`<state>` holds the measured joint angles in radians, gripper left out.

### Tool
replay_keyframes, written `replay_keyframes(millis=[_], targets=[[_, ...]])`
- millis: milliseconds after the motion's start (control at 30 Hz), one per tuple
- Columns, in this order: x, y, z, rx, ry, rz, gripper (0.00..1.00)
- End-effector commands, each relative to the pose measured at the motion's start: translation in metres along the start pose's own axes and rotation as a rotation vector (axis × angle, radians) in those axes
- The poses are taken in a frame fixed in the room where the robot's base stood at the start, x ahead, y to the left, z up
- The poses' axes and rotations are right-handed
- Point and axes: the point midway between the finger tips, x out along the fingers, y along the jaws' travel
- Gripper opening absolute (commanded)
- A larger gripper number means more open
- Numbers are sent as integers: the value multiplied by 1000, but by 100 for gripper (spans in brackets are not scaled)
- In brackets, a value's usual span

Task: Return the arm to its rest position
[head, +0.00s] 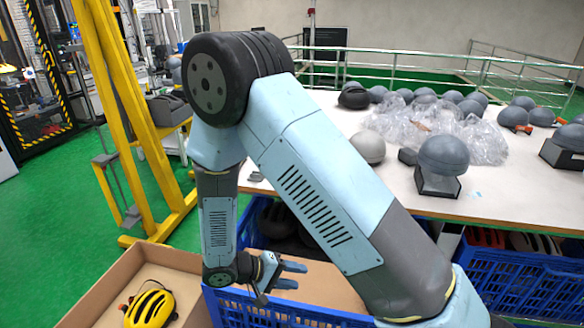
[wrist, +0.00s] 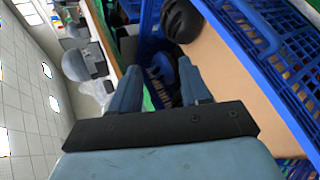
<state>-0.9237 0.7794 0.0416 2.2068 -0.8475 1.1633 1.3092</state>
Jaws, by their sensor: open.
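My arm reaches up from the lower right of the head view and bends down at the elbow. My gripper (head: 292,276) hangs low at its end, in front of the table and close to a blue crate. In the wrist view my gripper (wrist: 163,85) shows two blue fingers set apart, with nothing between them. A dark round object (wrist: 182,20) lies beyond the fingers, apart from them. The view from the wrist is turned on its side.
A white table (head: 385,190) carries several grey domes, clear plastic wrap (head: 430,125) and a dome on a stand (head: 443,160). Blue crates (head: 520,280) stand below it. A cardboard box (head: 100,295) holds a yellow helmet (head: 150,308). A yellow frame (head: 125,100) stands left; green floor there is free.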

Motion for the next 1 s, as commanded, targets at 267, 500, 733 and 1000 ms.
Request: replay_keyframes(millis=[267, 500, 733, 1000], targets=[[-5, 79, 2, 61, -95, -168, 46], [-6, 141, 14, 114, -143, -318, 46], [-5, 197, 32, 172, -157, -460, 46], [-3, 255, 61, 250, -132, -618, 46]])
